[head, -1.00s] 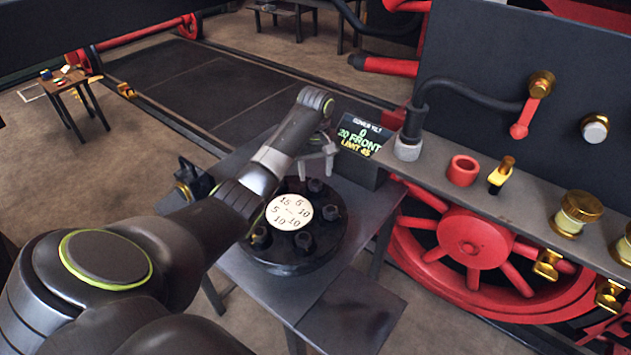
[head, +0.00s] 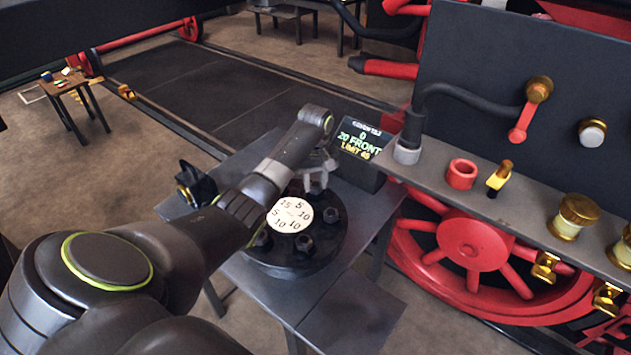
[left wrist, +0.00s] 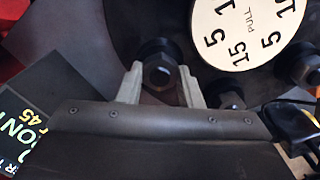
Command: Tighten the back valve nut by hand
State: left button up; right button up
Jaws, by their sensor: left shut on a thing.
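The round black valve cover (head: 325,250) lies on a grey table, with a cream dial (head: 290,215) in its middle and several dark nuts around it. My left gripper (head: 317,182) is down at the cover's far side. In the left wrist view its two pale fingers (left wrist: 163,85) stand on either side of the dark back nut (left wrist: 160,72), shut on it. In the head view the gripper mostly hides that nut. Another nut (head: 304,243) shows at the cover's near side. My right gripper is not in view.
A black display (head: 360,143) stands just behind the cover, close to the gripper, reading 0, "20 FRONT" and a limit. A grey shelf at right holds a red ring (head: 462,174) and brass parts. A red wheel (head: 470,245) is below it.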

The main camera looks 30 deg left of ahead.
pick_arm(q)
jog(key=shift+r, duration=0.1)
jog(key=shift+r+m+p, duration=0.15)
jog(key=shift+m+p, duration=0.95)
jog(key=shift+p, duration=0.15)
jog(key=m+p, duration=0.2)
jog(key=shift+m, duration=0.3)
jog(key=m+p, duration=0.1)
jog(key=m, duration=0.2)
jog(key=shift+p, duration=0.4)
jog(key=shift+w+m+p, duration=0.1)
jog(key=shift+m+p, duration=0.35)
jog(key=shift+m, duration=1.25)
jog(key=o, duration=1)
jog(key=shift+f, duration=0.2)
